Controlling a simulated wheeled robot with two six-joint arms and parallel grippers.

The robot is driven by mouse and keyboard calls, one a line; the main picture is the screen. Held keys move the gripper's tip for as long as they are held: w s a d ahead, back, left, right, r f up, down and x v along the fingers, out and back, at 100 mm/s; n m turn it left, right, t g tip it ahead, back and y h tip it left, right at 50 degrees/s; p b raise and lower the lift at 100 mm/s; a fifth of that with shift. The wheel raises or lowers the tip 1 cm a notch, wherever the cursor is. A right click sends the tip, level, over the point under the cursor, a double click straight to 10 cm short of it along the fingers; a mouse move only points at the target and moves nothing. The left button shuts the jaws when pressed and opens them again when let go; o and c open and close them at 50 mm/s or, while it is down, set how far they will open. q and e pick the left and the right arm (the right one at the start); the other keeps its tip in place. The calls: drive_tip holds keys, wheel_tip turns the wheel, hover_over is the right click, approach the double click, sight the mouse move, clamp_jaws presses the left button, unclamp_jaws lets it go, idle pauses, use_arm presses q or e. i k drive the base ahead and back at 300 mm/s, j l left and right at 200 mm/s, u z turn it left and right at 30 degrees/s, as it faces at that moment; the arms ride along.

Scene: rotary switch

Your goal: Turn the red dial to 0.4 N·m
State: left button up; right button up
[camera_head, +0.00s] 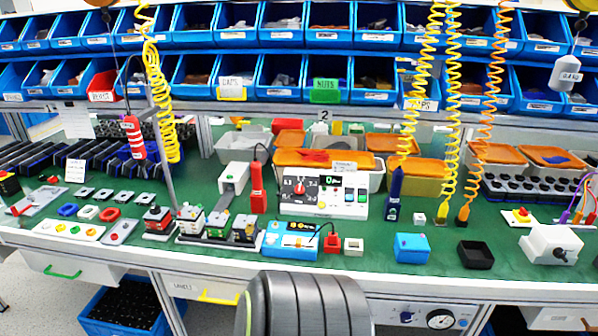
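A white control box (324,206) stands near the middle of the green bench. A red dial (300,188) sits on the left part of its front face, with small scale marks around it. The marks and the dial's pointing direction are too small to read surely. To its right on the same face are a small dark display (331,180) and several small coloured buttons. Neither of my grippers is in view, and nothing covers the dial.
A red upright tool (257,188) stands left of the box and a dark blue one (394,194) to its right. A blue-and-white device (290,240) lies in front. Coiled yellow cables (158,90) hang overhead. A dark ribbed shape (305,305) fills the bottom middle.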

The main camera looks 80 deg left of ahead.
sight(299, 189)
drive_tip(key=u, duration=2.5)
